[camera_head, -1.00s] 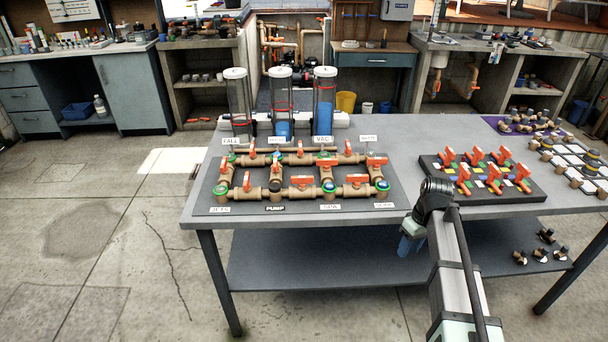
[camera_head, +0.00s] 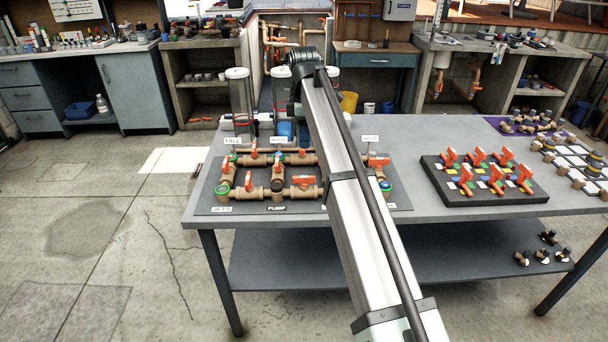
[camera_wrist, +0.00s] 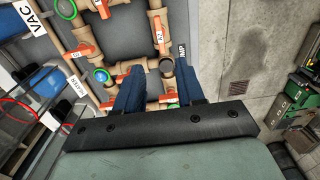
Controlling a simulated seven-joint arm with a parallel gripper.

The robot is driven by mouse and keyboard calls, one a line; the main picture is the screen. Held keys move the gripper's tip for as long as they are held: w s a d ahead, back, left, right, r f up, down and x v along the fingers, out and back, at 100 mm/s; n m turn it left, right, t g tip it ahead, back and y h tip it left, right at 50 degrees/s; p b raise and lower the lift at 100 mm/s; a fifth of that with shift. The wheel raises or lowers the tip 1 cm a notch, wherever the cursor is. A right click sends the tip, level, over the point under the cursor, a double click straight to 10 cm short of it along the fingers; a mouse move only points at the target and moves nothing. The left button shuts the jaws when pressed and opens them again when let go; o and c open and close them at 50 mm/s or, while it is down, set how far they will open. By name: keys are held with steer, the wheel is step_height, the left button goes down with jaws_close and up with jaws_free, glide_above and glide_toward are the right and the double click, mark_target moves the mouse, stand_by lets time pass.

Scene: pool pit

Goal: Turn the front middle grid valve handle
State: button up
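The front middle valve handle (camera_head: 303,180) is an orange lever on the tan front pipe. In the head view it lies roughly along the pipe, right of the PUMP junction. Contact with the handle cannot be told.
Other orange handles stand close by, such as the front left one (camera_head: 248,181). Clear cylinders (camera_head: 239,100) stand behind the grid. A black board with several orange valves (camera_head: 483,180) lies to the right. Bare grey tabletop (camera_head: 425,218) shows between them.

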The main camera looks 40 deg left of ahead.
mark_target(304, 177)
step_height(304, 177, down, 14)
steer(key=shift+r, duration=0.15)
stand_by(0.4)
steer(key=shift+c, duration=0.4)
jaws_close()
